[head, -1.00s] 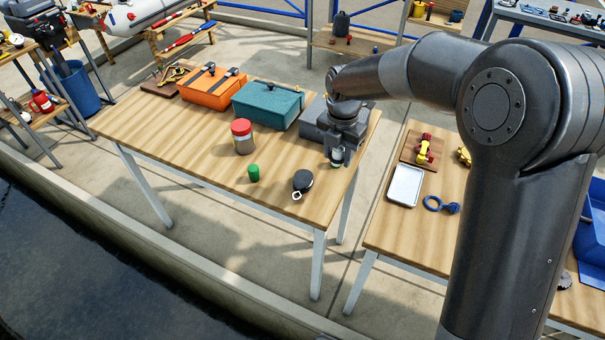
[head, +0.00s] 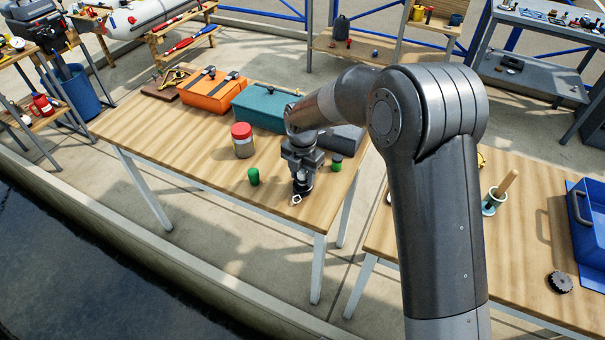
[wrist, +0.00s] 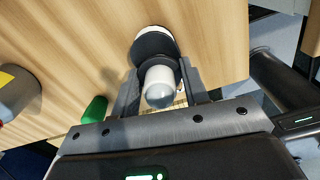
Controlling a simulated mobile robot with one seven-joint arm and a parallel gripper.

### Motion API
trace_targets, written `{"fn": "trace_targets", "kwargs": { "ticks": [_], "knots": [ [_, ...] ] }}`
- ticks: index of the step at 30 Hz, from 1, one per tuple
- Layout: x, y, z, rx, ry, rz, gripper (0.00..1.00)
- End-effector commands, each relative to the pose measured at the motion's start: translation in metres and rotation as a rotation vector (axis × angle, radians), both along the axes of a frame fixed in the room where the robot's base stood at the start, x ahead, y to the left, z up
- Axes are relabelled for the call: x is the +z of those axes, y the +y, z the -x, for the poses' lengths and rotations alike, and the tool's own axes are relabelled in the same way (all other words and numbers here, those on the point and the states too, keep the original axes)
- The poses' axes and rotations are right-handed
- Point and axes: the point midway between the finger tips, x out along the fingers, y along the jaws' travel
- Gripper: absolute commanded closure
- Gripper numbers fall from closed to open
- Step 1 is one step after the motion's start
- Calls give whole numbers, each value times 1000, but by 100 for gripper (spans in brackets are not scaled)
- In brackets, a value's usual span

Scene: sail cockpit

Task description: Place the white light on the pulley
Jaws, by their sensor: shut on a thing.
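The white light (wrist: 161,92), a small white piece with a rounded grey-white end, sits between the fingers of my gripper (wrist: 158,86) in the wrist view. My gripper is shut on it. The pulley (wrist: 154,44), a black round body with a pale eye, lies just beyond the light on the wooden table. In the head view my gripper (head: 301,188) is over the pulley, hiding most of it; its pale eye (head: 296,199) shows at the front. I cannot tell whether the light touches the pulley.
A green cylinder (head: 253,176) and a red-lidded jar (head: 242,140) stand left of my gripper. Teal (head: 262,107) and orange (head: 210,87) boxes are behind. The table's front left is clear.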

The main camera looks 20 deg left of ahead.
Motion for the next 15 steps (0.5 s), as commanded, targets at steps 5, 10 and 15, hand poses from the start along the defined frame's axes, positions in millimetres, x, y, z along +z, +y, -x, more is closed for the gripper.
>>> {"fn": "trace_targets", "kwargs": {
  "ticks": [5, 10, 15],
  "knots": [
    [0, 0, 0, 0, 0, 0, 81],
    [-2, 0, 0, 0, 0, 0, 52],
    [-2, 0, 0, 0, 0, 0, 38]
  ]
}}
